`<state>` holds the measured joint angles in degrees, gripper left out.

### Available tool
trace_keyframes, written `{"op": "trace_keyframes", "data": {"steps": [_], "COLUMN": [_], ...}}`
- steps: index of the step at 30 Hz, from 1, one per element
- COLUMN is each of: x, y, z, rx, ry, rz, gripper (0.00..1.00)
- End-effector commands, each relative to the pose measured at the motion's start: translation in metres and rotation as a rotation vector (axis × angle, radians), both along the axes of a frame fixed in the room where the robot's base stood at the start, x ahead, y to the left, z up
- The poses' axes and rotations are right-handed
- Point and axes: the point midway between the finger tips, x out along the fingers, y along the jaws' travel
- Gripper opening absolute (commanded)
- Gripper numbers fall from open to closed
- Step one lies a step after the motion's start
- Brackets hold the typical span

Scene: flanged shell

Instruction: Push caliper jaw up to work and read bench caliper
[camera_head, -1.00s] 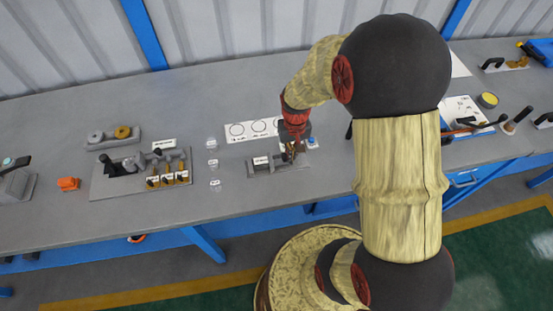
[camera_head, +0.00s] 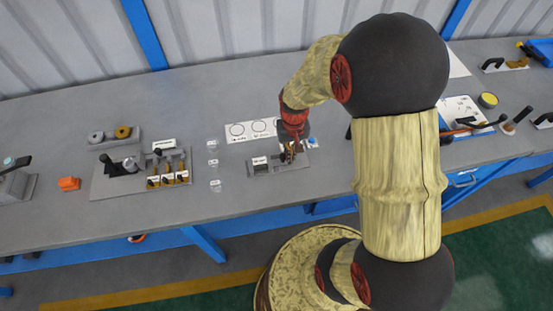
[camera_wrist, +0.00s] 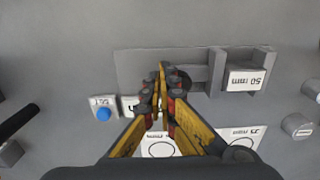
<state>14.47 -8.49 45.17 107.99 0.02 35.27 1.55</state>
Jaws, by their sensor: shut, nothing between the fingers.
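The bench caliper (camera_head: 262,170) is a grey plate with raised blocks on the bench. In the wrist view its base (camera_wrist: 135,62) lies under my fingers, and a block with an upside-down "50 mm" label (camera_wrist: 245,79) stands at the right. A dark rounded part (camera_wrist: 182,80) sits just right of my fingertips, against a grey piece reaching toward that block. My gripper (camera_head: 287,158) is shut and empty, its tips (camera_wrist: 160,78) low over the caliper's other end. The fingers hide part of the caliper, so I cannot tell whether they touch the jaw. No reading is legible.
A blue button (camera_wrist: 103,114) stands beside the caliper. A white card with circles (camera_head: 250,131) lies behind it. Small clear discs (camera_head: 213,162) and a fixture plate with several yellow-black pieces (camera_head: 140,175) are to the left. Bare bench lies in front.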

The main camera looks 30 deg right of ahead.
Motion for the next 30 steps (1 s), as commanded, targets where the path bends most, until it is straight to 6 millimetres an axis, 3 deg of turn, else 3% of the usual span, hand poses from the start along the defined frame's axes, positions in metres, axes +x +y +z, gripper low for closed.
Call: {"op": "trace_keyframes", "data": {"steps": [14, 30], "x": [-0.001, -0.001], "y": [-0.003, -0.003], "z": [0.003, 0.042], "rx": [0.000, 0.000], "ry": [0.001, 0.000], "rz": [0.000, 0.000], "gripper": [0.00, 0.00]}}
